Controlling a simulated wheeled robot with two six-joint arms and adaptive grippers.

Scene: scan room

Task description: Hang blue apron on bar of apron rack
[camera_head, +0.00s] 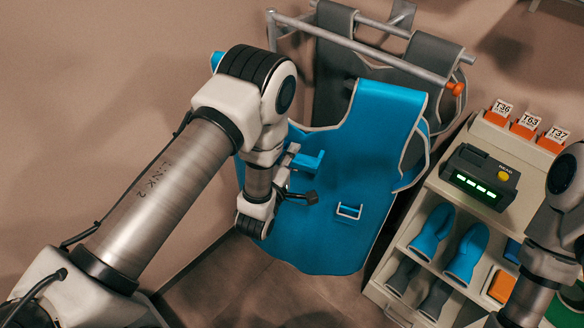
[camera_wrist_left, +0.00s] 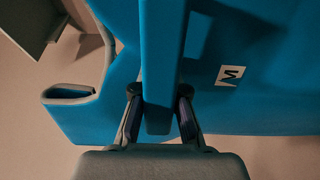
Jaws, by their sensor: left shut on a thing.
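The blue apron (camera_head: 345,190) hangs spread below my left gripper (camera_head: 301,176), its upper end folded over with a flap behind. In the left wrist view my left gripper (camera_wrist_left: 160,105) is shut on a blue strap-like part of the apron (camera_wrist_left: 250,40). The apron rack's front bar (camera_head: 350,45) runs at the top, ending in an orange knob (camera_head: 455,88). The apron's fold shows just below this bar in the picture; I see no part of it over the bar. Depth between them is hard to tell. My right gripper is out of view.
Grey aprons (camera_head: 433,52) hang on the rack's rear bar. A cream shelf unit (camera_head: 430,185) at the right holds blue mitts (camera_head: 466,254), a device with green lights (camera_head: 480,177) and orange tagged boxes (camera_head: 524,125). My right arm is at the right edge. Bare floor shows below the apron.

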